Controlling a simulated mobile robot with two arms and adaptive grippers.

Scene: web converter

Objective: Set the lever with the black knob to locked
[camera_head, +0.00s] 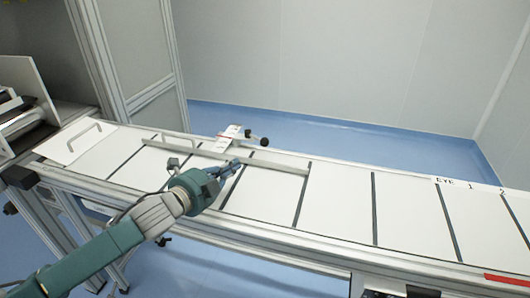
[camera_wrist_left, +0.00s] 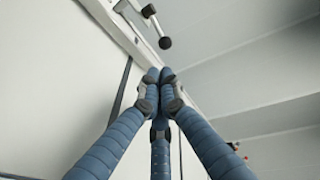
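The lever's black knob (camera_head: 264,141) sits at the far edge of the white table, on a short arm beside a light bracket (camera_head: 231,133). In the left wrist view the black knob (camera_wrist_left: 165,43) hangs at the end of a thin metal rod (camera_wrist_left: 152,19), just beyond my fingertips. My left gripper (camera_head: 236,163) reaches over the table, in front of and left of the knob, apart from it. In the left wrist view its blue fingers (camera_wrist_left: 160,75) come together at the tips with nothing between them. My right gripper is not in view.
A raised rail (camera_head: 275,165) runs along the table between my gripper and the lever. A white plate with a handle (camera_head: 84,137) lies at the left end. A red strip (camera_head: 506,279) shows at lower right.

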